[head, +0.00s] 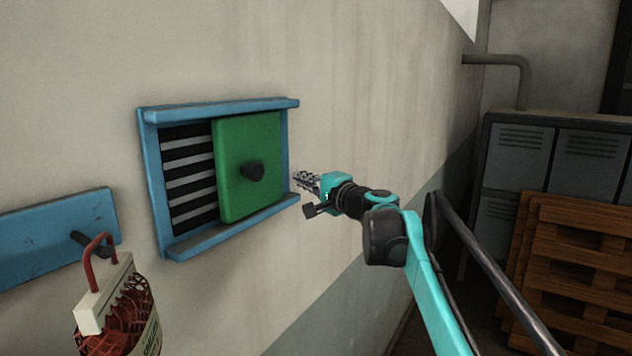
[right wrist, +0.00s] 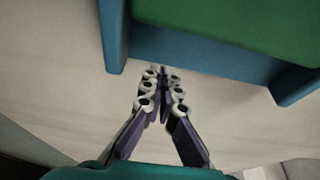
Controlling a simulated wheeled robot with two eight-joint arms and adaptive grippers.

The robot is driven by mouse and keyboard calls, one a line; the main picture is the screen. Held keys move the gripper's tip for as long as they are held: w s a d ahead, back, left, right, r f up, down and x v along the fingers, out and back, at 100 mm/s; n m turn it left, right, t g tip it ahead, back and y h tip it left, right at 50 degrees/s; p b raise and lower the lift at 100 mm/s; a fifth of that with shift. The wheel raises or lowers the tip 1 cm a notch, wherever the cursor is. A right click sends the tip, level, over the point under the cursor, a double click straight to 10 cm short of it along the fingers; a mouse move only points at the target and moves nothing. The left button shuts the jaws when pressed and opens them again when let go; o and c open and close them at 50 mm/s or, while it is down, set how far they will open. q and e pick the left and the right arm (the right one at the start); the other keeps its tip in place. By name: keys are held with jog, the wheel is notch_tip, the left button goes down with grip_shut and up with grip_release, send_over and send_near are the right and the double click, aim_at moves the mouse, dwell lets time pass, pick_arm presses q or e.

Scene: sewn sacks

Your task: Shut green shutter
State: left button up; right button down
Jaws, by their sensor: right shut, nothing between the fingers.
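My left gripper is not in view.
A blue board (head: 50,235) with a peg is on the wall at the left, where a sack of red goods (head: 125,315) hangs by a red handle. Grey lockers (head: 520,150) and wooden pallets (head: 575,260) stand at the right. The wall right of the frame is bare.

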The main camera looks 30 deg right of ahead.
aim_at(253, 196)
jog(key=s+a, duration=0.2)
jog(key=a, duration=0.3)
jog(key=s+a+p, duration=0.1)
jog(key=s+a, duration=0.1)
jog(key=a, duration=0.2)
jog(key=s+a, duration=0.2)
jog(key=a, duration=0.3)
jog(key=shift+s+a+r+p, duration=0.15)
jog(key=shift+s+a+p, duration=0.05)
jog(key=shift+a+p, duration=0.1)
jog(key=shift+a, duration=0.1)
jog(key=shift+d+f, duration=0.2)
jog(key=shift+a, duration=0.1)
